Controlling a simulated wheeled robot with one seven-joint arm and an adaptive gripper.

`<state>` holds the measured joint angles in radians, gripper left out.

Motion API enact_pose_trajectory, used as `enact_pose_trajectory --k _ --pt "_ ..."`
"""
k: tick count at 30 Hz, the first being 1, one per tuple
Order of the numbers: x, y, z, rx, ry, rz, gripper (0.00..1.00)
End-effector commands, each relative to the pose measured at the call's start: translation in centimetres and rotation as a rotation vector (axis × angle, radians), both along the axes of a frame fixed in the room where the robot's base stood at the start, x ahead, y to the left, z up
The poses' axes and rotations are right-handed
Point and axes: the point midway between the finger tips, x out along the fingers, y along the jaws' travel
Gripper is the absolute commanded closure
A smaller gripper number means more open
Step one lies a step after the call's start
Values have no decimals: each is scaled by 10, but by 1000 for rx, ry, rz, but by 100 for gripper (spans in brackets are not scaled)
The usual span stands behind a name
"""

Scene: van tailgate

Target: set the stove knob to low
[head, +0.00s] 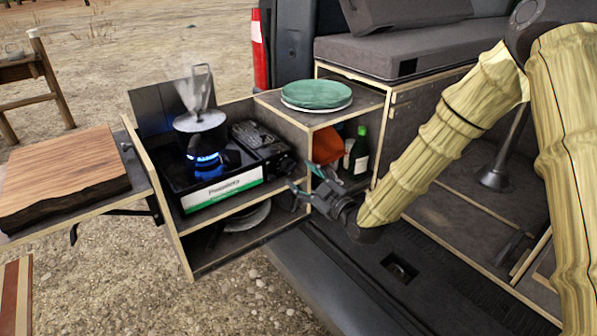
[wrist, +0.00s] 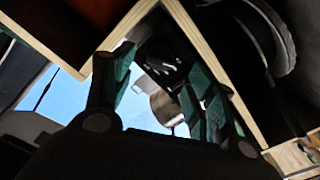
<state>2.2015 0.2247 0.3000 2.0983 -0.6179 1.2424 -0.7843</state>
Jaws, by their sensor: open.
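The camp stove (head: 222,190) sits on the upper shelf of the wooden box, with a blue flame burning under a steaming pot (head: 202,133). The round dark stove knob (head: 286,165) is on the stove's right front end. Its pointer setting is too small to read. My gripper (head: 300,177) is just in front and to the right of the knob, its fingers spread and empty. In the wrist view, a dark part with white marks (wrist: 166,62), likely the knob area, shows between the open fingers. I cannot tell whether the fingers touch it.
Green plates (head: 316,94) stand on the box top to the right. An orange item (head: 328,146) and a green bottle (head: 358,152) are in the compartment below, close to my gripper. A cutting board (head: 62,178) lies at left. Box walls edge the stove.

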Motion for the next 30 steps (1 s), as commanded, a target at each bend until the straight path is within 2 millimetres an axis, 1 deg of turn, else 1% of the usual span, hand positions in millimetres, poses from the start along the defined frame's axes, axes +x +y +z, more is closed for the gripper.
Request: enact_pose_trajectory --k 3,9,13,21,23,24,29,30 --pt "14 10 0 1 1 0 44" --pt "29 21 0 0 0 -1 44" --pt "33 23 0 0 2 -2 44" --pt "34 23 0 0 1 -3 44" --pt "34 23 0 0 1 -3 53" --pt "34 23 0 0 1 -3 60" --pt "34 22 0 0 1 -4 89" --pt "34 22 0 0 1 -4 89"
